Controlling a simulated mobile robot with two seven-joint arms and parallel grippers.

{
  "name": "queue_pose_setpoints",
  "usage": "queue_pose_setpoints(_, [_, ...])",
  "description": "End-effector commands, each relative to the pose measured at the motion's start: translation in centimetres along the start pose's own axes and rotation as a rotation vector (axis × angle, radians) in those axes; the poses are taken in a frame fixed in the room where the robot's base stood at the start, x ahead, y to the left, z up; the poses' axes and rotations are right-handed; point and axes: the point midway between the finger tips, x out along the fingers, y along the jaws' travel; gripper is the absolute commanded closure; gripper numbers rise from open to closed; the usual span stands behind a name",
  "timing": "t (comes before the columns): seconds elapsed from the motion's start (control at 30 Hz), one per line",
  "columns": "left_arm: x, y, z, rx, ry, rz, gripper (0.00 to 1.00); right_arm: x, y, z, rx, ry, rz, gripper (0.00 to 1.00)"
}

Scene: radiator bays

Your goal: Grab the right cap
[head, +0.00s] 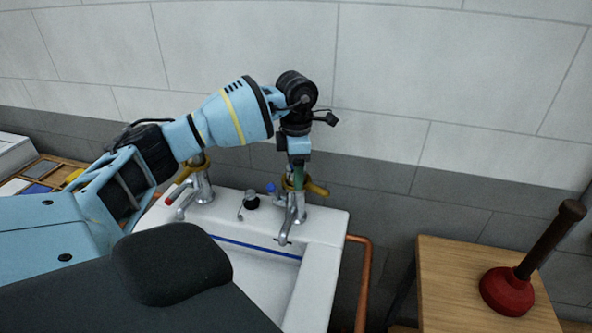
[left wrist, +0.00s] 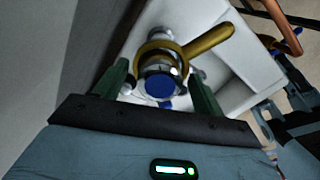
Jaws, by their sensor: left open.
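The right tap (head: 290,212) stands on the white sink's back ledge, with a brass-coloured lever (head: 316,188) at its top. In the left wrist view, its round cap with a blue disc (left wrist: 160,85) sits inside the brass lever's ring (left wrist: 208,40). My left gripper (head: 297,172) points down over this tap. Its green fingers (left wrist: 159,72) are open, one on each side of the cap, with visible gaps. In the head view the gripper hides the cap. My right gripper is not in view.
The left tap (head: 203,186) stands beside my left arm. A small blue piece (head: 270,188) and a dark-and-silver piece (head: 251,199) are between the taps. A copper pipe (head: 362,280) runs right of the sink (head: 325,270). A red plunger (head: 507,291) stands on a wooden table (head: 450,275).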

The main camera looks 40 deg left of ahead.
Motion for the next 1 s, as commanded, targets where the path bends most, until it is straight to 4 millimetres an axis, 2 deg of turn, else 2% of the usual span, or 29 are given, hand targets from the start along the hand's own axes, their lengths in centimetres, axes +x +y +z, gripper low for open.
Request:
queue_pose_setpoints(0.07, [0.0,0.0,0.0,0.000,0.000,0.000,0.30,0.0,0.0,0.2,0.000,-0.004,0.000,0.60])
queue_pose_setpoints(0.43, [0.0,0.0,0.0,0.000,0.000,0.000,0.79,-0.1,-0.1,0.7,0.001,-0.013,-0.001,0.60])
queue_pose_setpoints(0.77, [-0.3,0.0,0.0,0.000,-0.002,0.000,0.80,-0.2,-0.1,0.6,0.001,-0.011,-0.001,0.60])
queue_pose_setpoints(1.0, [-2.4,0.0,0.1,0.000,-0.003,0.001,0.80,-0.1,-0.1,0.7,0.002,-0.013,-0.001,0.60])
